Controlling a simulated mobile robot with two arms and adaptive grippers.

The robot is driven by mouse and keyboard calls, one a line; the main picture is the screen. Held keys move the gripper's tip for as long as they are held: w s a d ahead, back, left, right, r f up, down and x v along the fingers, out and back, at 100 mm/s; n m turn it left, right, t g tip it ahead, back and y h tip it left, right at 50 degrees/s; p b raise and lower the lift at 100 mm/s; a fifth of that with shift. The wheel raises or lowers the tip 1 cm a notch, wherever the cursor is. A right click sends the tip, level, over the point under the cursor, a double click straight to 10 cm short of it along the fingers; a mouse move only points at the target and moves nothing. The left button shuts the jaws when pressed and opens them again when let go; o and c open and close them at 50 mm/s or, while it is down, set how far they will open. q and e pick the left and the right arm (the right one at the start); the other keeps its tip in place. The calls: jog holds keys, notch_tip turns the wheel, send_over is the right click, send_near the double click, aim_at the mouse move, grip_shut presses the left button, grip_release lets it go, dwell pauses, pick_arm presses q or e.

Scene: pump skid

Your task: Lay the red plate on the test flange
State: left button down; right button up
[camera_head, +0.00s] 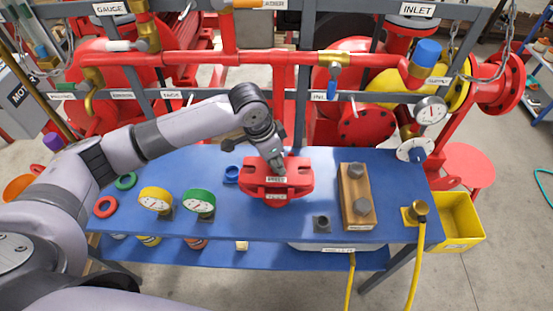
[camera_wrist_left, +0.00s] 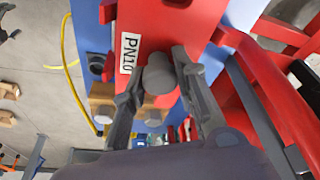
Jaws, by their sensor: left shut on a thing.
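My left gripper (camera_head: 273,160) is above a red assembly (camera_head: 253,187) on the blue bench. In the left wrist view my left gripper (camera_wrist_left: 160,88) is shut on a round grey knob (camera_wrist_left: 158,72), one finger on each side. Beside the knob is a flat red surface (camera_wrist_left: 155,25) with a white PN10 label; it looks like the red plate. In the head view the red assembly has labels at two levels, too small to read surely. I cannot tell where the plate ends and the test flange begins, or whether they touch. My right gripper is not in view.
A wooden block (camera_head: 347,198) with two grey bolts stands right of the assembly. Yellow (camera_head: 155,199) and green (camera_head: 199,201) gauges and a small blue cup (camera_head: 231,173) are to its left. A red pipe (camera_head: 200,58) and a grey frame run behind.

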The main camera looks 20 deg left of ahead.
pick_arm(q)
jog(key=shift+f, duration=0.2)
jog(key=c, duration=1.3)
grip_release()
jog(key=shift+o, duration=0.5)
jog(key=shift+f, duration=0.1)
